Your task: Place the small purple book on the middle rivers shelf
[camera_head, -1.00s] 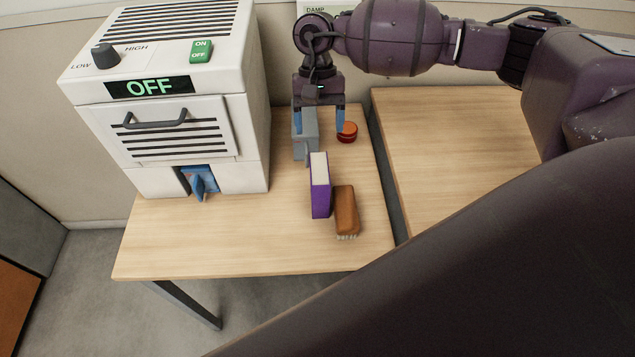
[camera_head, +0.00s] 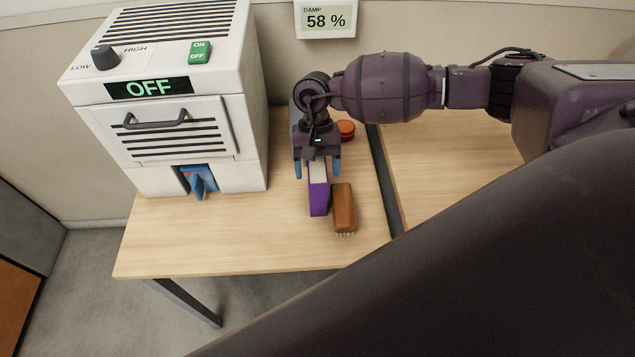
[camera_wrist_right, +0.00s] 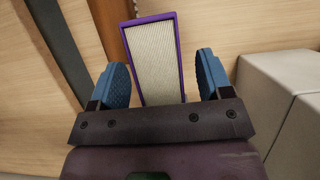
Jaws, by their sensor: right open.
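The small purple book (camera_head: 318,196) stands upright on the wooden table, its white page edges facing up. My right gripper (camera_head: 317,172) is above the far end of the book, open, with one blue fingertip on either side. In the right wrist view the book (camera_wrist_right: 153,55) reaches in between the two blue fingers of the right gripper (camera_wrist_right: 158,82), with a gap on each side. Whether the fingers are low enough to overlap the book's sides cannot be told. The rivers shelf and my left gripper are not in view.
A wooden brush (camera_head: 344,207) lies close right of the book. A red-orange round tin (camera_head: 346,130) and a partly hidden grey block (camera_head: 294,113) are behind. A white machine (camera_head: 160,130) reading OFF stands at left. A damp display (camera_head: 326,18) reads 58 %. The table front (camera_head: 230,245) is clear.

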